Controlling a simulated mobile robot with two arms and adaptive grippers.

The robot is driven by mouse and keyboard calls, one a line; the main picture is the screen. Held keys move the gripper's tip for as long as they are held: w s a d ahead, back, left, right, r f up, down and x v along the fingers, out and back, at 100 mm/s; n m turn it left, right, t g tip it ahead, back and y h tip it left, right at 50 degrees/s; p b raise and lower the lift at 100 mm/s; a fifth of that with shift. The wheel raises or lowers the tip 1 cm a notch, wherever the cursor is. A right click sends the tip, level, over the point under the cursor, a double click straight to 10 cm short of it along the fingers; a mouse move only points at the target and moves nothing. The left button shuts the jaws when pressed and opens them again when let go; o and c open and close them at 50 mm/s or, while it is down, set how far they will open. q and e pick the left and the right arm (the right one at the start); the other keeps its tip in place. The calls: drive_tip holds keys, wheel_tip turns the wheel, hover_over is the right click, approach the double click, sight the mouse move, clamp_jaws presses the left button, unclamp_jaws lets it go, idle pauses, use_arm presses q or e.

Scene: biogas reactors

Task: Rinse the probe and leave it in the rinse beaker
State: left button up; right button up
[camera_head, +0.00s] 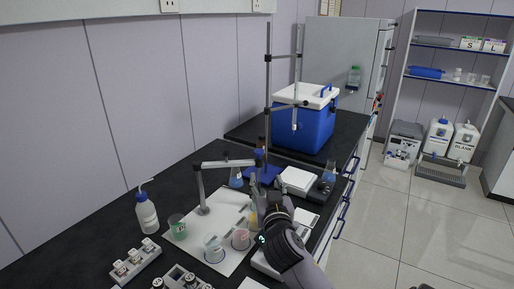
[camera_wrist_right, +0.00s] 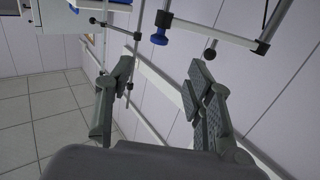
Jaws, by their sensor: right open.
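My right gripper (camera_head: 264,190) reaches over the right edge of a white mat (camera_head: 232,204), near the end of a grey jointed holder arm (camera_head: 226,163). In the right wrist view its two fingers (camera_wrist_right: 160,88) stand wide apart with nothing clamped between them. I cannot make out the probe for certain; the gripper hides part of the space below the holder arm. On the mat stand beakers with green (camera_head: 177,227), pale blue (camera_head: 213,250), pink (camera_head: 241,240) and yellow (camera_head: 253,221) contents. I cannot tell which is the rinse beaker. My left gripper is out of view.
A wash bottle (camera_head: 147,215) and a vial rack (camera_head: 135,263) stand left of the mat. Behind are a retort stand (camera_head: 268,90), a blue cooler (camera_head: 305,127), a white device (camera_head: 297,180) and flasks. Bare black bench (camera_head: 95,230) lies along the wall.

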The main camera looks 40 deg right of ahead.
sight(260, 155)
drive_tip(key=p+x, duration=0.1)
drive_tip(key=x, duration=0.6)
drive_tip(key=p+x, duration=0.2)
drive_tip(key=x, duration=0.6)
drive_tip(key=shift+r, duration=0.25)
drive_tip(key=shift+w+d, duration=0.3)
drive_tip(key=shift+w, duration=0.15)
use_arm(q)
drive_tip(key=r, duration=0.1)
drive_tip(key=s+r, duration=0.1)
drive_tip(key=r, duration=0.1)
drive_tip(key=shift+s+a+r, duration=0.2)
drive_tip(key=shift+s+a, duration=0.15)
use_arm(e)
drive_tip(key=shift+w, duration=0.1)
drive_tip(key=shift+c, duration=0.4)
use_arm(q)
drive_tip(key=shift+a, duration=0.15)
use_arm(e)
clamp_jaws()
